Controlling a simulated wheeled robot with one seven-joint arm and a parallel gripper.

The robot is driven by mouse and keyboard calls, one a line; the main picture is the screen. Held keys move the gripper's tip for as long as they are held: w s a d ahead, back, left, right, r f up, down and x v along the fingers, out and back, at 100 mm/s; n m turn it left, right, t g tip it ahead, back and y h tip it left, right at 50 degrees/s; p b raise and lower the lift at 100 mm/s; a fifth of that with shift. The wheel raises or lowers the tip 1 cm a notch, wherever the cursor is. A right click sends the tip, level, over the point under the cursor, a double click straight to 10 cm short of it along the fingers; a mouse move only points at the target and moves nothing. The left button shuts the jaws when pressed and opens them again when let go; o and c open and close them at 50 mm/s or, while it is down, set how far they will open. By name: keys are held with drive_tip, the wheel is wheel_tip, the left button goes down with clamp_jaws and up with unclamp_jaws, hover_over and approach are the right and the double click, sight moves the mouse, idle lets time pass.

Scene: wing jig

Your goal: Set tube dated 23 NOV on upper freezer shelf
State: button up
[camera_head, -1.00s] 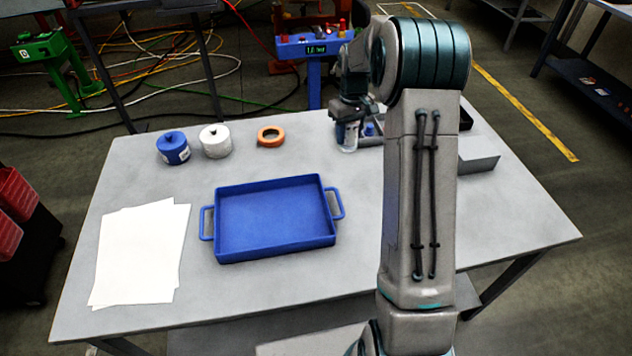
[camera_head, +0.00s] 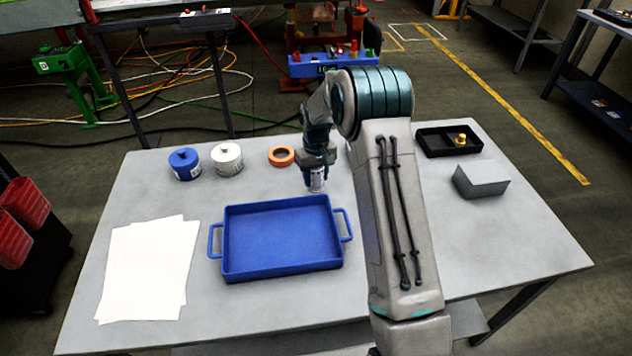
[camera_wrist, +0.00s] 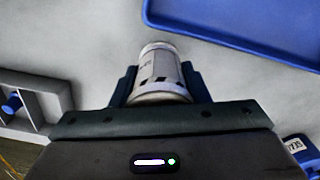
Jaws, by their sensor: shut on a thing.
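My gripper (camera_head: 318,168) is shut on a small white cylinder (camera_wrist: 160,72) with a printed label and dark marks. The cylinder also shows below the fingers in the head view (camera_head: 317,185). It is held just behind the blue tray's (camera_head: 282,276) back right corner; I cannot tell whether its bottom touches the table. I cannot read a date on the label. No freezer or shelf of one is in view.
The blue tray is empty; its edge shows in the wrist view (camera_wrist: 240,35). A blue tub (camera_head: 184,165), a white tub (camera_head: 227,160) and orange tape (camera_head: 281,156) stand behind it. Paper sheets (camera_head: 150,270) lie left. A black tray (camera_head: 432,143) and grey block (camera_head: 482,181) sit right.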

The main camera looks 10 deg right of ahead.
sight(316, 183)
drive_tip(key=shift+f+p, duration=0.35)
drive_tip(key=shift+f, duration=1.3)
drive_tip(key=shift+f, duration=0.25)
drive_tip(key=o, duration=1)
drive_tip(key=shift+r, duration=0.1)
